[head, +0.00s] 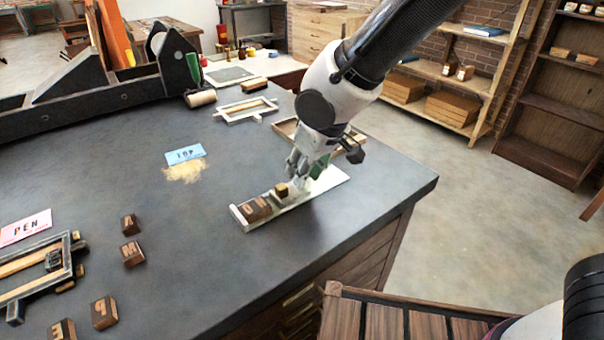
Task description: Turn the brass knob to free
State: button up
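A pale metal tray (322,188), like a composing stick, lies on the dark bench top near its right corner. A dark wooden letter block (257,208) sits at its left end. The brass knob (282,190) appears as a small yellowish piece beside the block, near the tray's middle. My gripper (296,174) reaches down from the upper right, its fingertips just above and behind the knob. I cannot tell whether they touch it or how far apart they are. The gripper hides part of the tray, and something green shows beside the fingers.
Several loose letter blocks (132,253) and a dark frame (40,272) lie at left. A blue card (186,154) lies mid-bench by a tan patch. A black press (90,82) and wooden frames (246,109) stand behind. The bench front between blocks and tray is clear.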

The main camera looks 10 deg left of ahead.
jog(key=shift+x, duration=1.05)
grip_shut()
jog(key=shift+n, duration=0.6)
grip_release()
jog(key=shift+r, duration=0.15)
